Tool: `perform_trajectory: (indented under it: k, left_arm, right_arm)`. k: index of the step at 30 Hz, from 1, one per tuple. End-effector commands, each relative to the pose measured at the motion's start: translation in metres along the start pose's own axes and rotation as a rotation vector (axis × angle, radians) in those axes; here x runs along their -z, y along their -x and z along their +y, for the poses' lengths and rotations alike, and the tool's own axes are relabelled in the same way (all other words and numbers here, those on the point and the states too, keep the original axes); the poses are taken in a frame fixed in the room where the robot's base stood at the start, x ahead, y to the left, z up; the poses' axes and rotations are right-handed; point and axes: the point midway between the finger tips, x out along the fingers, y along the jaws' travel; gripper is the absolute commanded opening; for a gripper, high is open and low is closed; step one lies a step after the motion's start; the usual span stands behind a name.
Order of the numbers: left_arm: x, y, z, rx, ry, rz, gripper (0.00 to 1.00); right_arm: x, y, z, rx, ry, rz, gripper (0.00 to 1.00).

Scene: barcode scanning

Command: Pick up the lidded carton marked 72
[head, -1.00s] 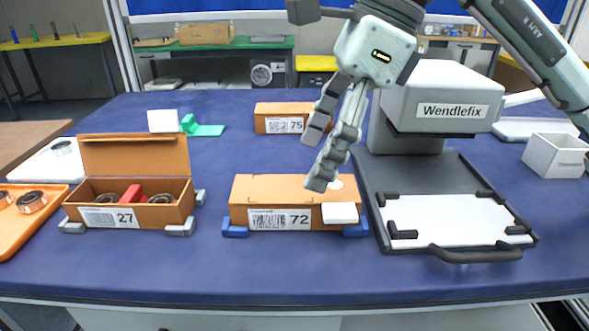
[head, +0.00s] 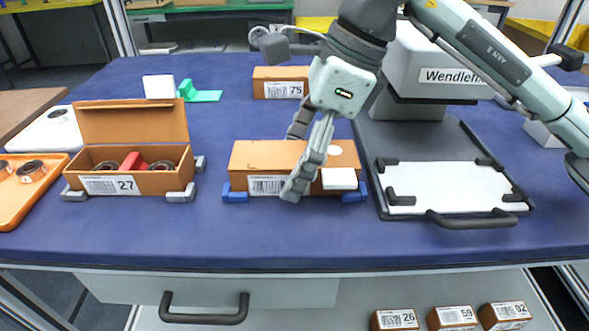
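The closed orange-brown carton (head: 262,155) marked 72 sits on the blue table, between blue corner blocks (head: 235,196). Its printed number is now hidden by a finger; part of its barcode label shows. A white tab is on its front right and a white round spot on its lid. My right gripper (head: 292,166) comes down over the carton with its fingers spread. One finger is in front of the front face, the other at the far side, its tip hidden behind the carton. Whether either finger touches it I cannot tell. My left gripper is not in view.
An open carton marked 27 (head: 129,186) stands left, holding rings and a red piece. Carton 75 (head: 278,81) stands behind. The Wendlefix machine (head: 430,75) and its white plate (head: 450,186) are close on the right. Several cartons, including 59 (head: 455,318), sit low in front.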

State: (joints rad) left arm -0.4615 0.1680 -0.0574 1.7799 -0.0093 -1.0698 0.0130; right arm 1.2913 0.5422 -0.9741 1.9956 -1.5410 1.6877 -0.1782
Motion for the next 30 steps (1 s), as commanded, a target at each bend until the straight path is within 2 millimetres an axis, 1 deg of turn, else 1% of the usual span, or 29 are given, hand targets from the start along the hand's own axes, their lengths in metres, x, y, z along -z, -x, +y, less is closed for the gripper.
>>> perform_trajectory:
  k: [1,12,13,23,30]
  left_arm:
    - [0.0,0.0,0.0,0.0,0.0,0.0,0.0]
    - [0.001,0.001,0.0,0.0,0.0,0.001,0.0]
    - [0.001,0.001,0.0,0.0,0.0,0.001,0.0]
    - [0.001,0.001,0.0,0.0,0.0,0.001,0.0]
    - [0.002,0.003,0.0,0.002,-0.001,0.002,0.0]
  right_arm:
    - [0.0,0.0,0.0,0.0,0.0,0.0,0.72]
    - [0.0,0.0,0.0,-0.001,0.0,0.0,0.26]
    - [0.0,0.001,0.0,0.0,0.0,-0.001,0.24]
    - [-0.002,0.004,0.0,0.001,0.0,-0.001,0.24]
    - [-0.009,0.021,0.0,0.002,0.002,-0.002,0.24]
